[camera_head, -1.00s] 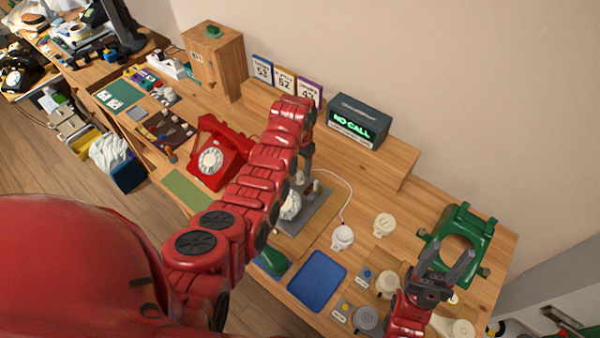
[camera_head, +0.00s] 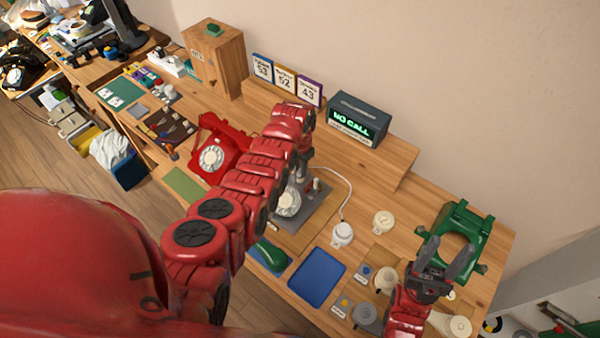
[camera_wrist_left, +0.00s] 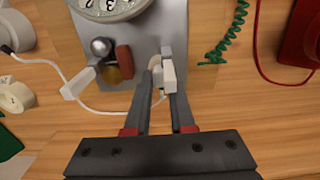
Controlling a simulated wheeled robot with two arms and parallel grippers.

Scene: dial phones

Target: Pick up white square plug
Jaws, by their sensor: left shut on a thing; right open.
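A small white block-shaped plug (camera_wrist_left: 168,76) is between the fingertips of my left gripper (camera_wrist_left: 160,75) in the left wrist view, at the edge of a grey metal phone base. My left gripper is shut on it; the fingers partly cover it. A second white plug (camera_wrist_left: 78,84) with a white cord lies left of it, beside a silver knob (camera_wrist_left: 101,47) and a red-brown peg (camera_wrist_left: 124,61). In the head view my left arm hides most of this spot. My right gripper (camera_head: 447,260) is open and empty in front of the green phone body (camera_head: 462,228).
A red dial phone (camera_head: 218,150) stands left of my left arm. Several round parts stand at the right. A dark "NO CALL" display (camera_head: 358,118) is at the back.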

